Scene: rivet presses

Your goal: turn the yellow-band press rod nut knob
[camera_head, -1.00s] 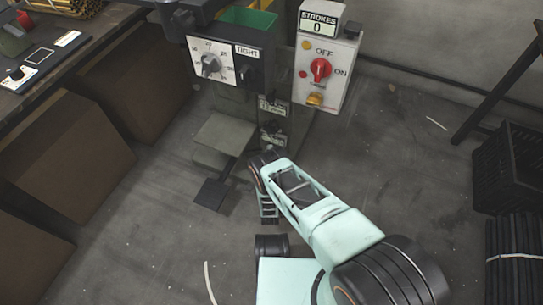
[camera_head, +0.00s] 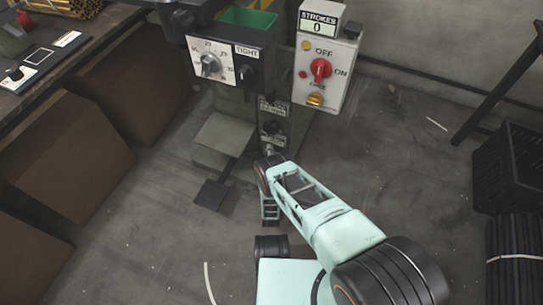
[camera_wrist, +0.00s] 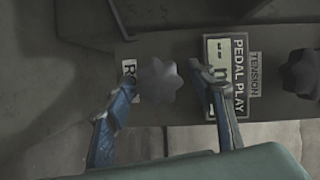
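A grey lobed knob (camera_wrist: 160,84) sits on the press's lower panel in the wrist view. A white label (camera_wrist: 130,78) beside it starts with "RO"; the rest is covered. My gripper (camera_wrist: 161,80) is open, with one finger on each side of the knob. Small gaps seem to show; contact is hard to tell. In the head view my gripper (camera_head: 269,156) is at the front of the press, below the panel with the dark knob (camera_head: 270,128). The grey knob is hard to make out there, and I see no yellow band.
A black knob (camera_wrist: 301,73) marked "TENSION" and a "PEDAL PLAY" plate (camera_wrist: 240,78) lie right of the grey knob. Above are a dial panel (camera_head: 225,75) and a switch box (camera_head: 328,60) reading 0 strokes. A pedal (camera_head: 212,194) sits low left. A black crate (camera_head: 510,165) stands right.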

